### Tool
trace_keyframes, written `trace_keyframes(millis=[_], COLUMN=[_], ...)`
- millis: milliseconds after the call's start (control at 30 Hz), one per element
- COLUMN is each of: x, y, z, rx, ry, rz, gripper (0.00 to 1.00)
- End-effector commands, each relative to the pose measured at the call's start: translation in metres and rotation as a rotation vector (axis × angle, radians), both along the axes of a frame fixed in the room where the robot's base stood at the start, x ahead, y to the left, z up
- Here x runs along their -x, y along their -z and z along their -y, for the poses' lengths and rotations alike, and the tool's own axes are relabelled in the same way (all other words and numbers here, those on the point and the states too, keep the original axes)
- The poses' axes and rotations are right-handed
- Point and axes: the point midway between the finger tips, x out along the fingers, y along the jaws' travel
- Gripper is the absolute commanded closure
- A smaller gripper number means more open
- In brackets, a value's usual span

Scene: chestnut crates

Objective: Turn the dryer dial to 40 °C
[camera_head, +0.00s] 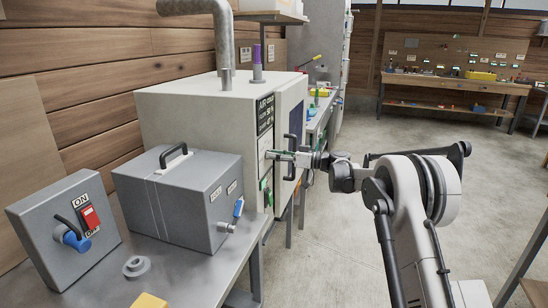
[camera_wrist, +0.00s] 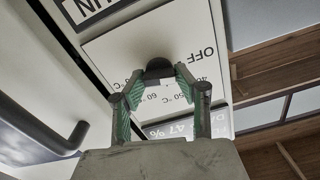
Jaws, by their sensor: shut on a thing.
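The dryer is the large pale cabinet (camera_head: 190,112) in the head view, with a white dial panel (camera_head: 262,160) on its front. In the wrist view the panel (camera_wrist: 112,58) carries the marks OFF, 40, 50 and 60 °C, seen rotated. The dark round dial (camera_wrist: 159,65) sits in the panel's middle. My gripper (camera_wrist: 160,74) has its green-padded fingertips on both sides of the dial, shut on it. In the head view my gripper (camera_head: 280,156) meets the panel and the dial is hidden. I cannot tell where the dial points.
A dark door handle (camera_head: 290,143) stands just beside my gripper; a handle also shows at left in the wrist view (camera_wrist: 45,125). A grey box (camera_head: 180,205) and a switch box (camera_head: 65,230) stand on the bench in front. The floor at right is clear.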

Motion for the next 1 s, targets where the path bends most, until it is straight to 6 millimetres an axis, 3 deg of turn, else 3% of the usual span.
trace_keyframes(millis=[500,1000], x=[-0.0012,-0.0015], y=[0.0016,0.0014], z=[0.0005,0.0006], rx=[-0.099,-0.136], ry=[0.000,0.000], rz=[-0.395,-0.540], gripper=[0.96,0.96])
